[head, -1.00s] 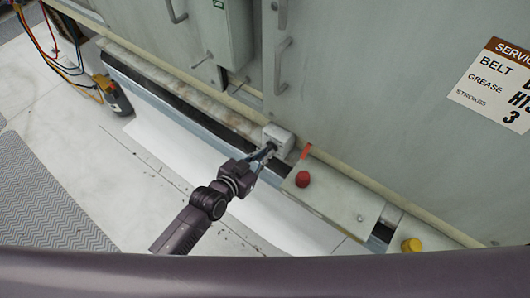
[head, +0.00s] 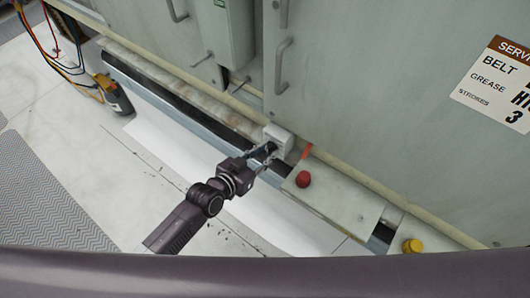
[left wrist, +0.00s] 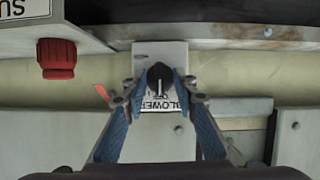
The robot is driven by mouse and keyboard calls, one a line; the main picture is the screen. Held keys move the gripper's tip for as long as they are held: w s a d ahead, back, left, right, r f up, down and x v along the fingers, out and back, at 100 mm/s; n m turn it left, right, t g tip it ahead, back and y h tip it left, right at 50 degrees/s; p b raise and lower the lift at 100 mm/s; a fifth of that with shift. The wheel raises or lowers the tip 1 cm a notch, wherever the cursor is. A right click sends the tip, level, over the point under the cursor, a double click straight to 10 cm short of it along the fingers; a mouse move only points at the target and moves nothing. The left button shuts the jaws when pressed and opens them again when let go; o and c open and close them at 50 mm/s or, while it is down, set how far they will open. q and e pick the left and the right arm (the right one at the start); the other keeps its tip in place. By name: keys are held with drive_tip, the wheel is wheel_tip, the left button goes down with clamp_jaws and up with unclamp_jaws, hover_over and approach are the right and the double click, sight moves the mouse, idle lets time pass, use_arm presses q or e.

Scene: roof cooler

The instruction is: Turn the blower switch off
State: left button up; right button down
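The blower switch is a black knob (left wrist: 159,77) on a white box (left wrist: 150,54). In the left wrist view its pale pointer mark runs down the picture towards an upside-down label (left wrist: 160,103) reading BLOWER and OFF. The white box (head: 281,138) also shows in the head view, low on the cabinet. My left gripper (left wrist: 160,80) is open, with one blue-padded finger on each side of the knob. I cannot tell whether either finger touches it. In the head view the left gripper (head: 268,153) reaches the box front. My right gripper is not in view.
A red knob (head: 303,179) sits on the ledge plate to the right, with an orange-red strip (head: 306,152) beside the box. A yellow knob (head: 411,246) is farther right. The cabinet wall (head: 390,110) rises behind. Cables (head: 60,50) hang at the far left.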

use_arm(q)
drive_tip(key=v, duration=1.2)
idle(0.5)
drive_tip(key=s+a+f+n+g+y, duration=0.1)
drive_tip(key=s+a+f+y, duration=0.15)
drive_tip(key=a+f, duration=0.45)
drive_tip(key=s+a+f+n+g+y, duration=0.1)
drive_tip(key=s+a+f+g+y, duration=0.15)
drive_tip(key=f, duration=0.95)
drive_tip(key=s+a+f+n+y, duration=0.1)
drive_tip(key=s+a+f, duration=0.25)
drive_tip(key=f, duration=0.55)
drive_tip(key=s+a+f+g, duration=0.1)
drive_tip(key=s+f+g, duration=0.1)
drive_tip(key=s+f, duration=0.3)
drive_tip(key=s+a+f+n+g+y, duration=0.1)
drive_tip(key=s+f, duration=0.4)
drive_tip(key=s, duration=0.8)
drive_tip(key=s+a+f+g+y, duration=0.1)
drive_tip(key=s+f+g, duration=0.2)
drive_tip(key=s, duration=0.6)
wheel_tip(320, 180, down, 3)
drive_tip(key=shift+a+r, duration=0.25)
drive_tip(key=shift+s, duration=0.1)
